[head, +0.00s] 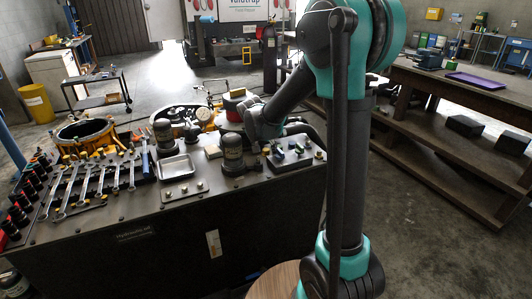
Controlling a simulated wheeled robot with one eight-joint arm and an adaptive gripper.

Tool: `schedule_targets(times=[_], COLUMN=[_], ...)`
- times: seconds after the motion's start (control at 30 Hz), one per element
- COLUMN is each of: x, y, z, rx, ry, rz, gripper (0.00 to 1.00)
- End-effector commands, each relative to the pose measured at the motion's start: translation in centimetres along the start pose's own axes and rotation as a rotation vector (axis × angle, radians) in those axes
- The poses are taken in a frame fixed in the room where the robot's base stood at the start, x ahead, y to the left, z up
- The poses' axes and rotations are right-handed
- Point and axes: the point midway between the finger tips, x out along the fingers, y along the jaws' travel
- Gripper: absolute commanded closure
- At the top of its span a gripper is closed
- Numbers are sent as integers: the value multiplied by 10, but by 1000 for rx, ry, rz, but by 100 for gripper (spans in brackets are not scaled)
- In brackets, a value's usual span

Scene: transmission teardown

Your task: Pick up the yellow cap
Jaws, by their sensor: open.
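My arm reaches over the dark workbench (160,245) from the right. Its grey end, with my gripper (264,138), is low over the back right of the bench top, beside a dark cylindrical part (232,154). The gripper is open, but its fingers are small and hard to make out against the dark parts. I cannot single out the yellow cap with certainty. Small yellowish knobs sit on a flat plate (186,194) at the front of the bench, and small coloured knobs sit on a dark block (297,158) right of the gripper.
Several wrenches (97,180) lie in a row on the bench's left. An orange housing (92,137) stands behind them. A metal tray (176,167) lies mid-bench. A wooden table (440,88) is at the right.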

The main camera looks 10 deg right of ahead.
Motion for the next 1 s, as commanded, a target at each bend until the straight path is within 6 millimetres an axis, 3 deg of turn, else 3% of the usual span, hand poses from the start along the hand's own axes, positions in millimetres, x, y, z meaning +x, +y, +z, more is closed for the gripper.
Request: schedule_targets(times=[0.03, 0.3, 0.77, 1.0], x=[0, 0, -3, -22], y=[0, 0, 0, 0], z=[0, 0, -2, -12], rx=[0, 0, 0, 0], ry=[0, 0, 0, 0], rz=[0, 0, 0, 0], gripper=[49, 82, 83, 83])
